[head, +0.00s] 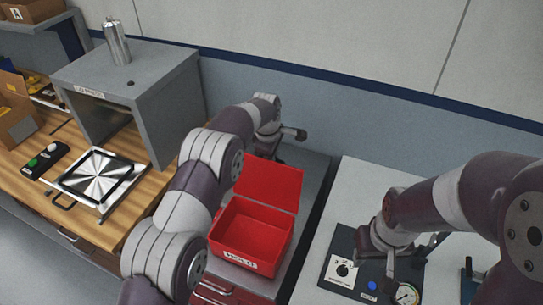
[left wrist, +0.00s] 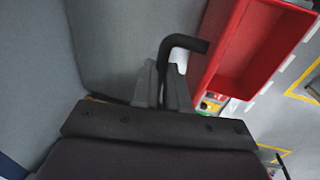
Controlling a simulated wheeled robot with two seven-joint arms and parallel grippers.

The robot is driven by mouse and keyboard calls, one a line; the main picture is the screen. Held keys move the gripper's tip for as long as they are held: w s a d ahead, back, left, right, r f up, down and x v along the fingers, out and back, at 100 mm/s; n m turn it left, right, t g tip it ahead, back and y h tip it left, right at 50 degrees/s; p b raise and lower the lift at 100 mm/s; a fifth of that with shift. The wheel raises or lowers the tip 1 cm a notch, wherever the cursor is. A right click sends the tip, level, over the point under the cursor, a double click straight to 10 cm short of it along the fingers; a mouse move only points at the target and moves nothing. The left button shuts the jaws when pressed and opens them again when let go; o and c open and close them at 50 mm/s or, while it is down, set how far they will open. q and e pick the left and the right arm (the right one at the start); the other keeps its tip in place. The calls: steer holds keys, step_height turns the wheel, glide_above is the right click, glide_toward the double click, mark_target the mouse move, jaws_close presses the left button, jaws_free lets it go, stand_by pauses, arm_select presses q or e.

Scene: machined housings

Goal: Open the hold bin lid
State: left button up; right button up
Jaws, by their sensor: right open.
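The red hold bin (head: 248,262) stands on a grey surface in the middle of the head view, with a label on its front. Its red lid (head: 270,184) stands raised at the back, and the empty inside shows. In the left wrist view the open bin (left wrist: 212,62) is at the upper right. My left gripper (head: 288,134) is behind the raised lid's top edge. In the left wrist view its two fingers (left wrist: 164,88) close around a black bent handle (left wrist: 184,43). Where this handle joins the lid is hidden. My right gripper (head: 380,250) is open, above a dark panel.
The dark panel (head: 345,285) carries a knob, a blue button and a gauge (head: 406,294). A grey box-shaped housing (head: 165,95) with a metal cylinder (head: 117,42) on top stands on the wooden bench at left. A metal plate with a handle (head: 97,178) lies before it.

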arm_select(q)
steer(key=o, duration=0.4)
steer(key=shift+f, duration=0.2)
steer(key=shift+c, duration=0.2)
steer(key=shift+a+r, duration=0.1)
step_height(320, 180, up, 12)
steer(key=s+p, duration=0.2)
steer(key=p, duration=0.4)
steer(key=shift+a+r, duration=0.2)
steer(key=shift+a, duration=0.2)
steer(key=shift+s, duration=0.1)
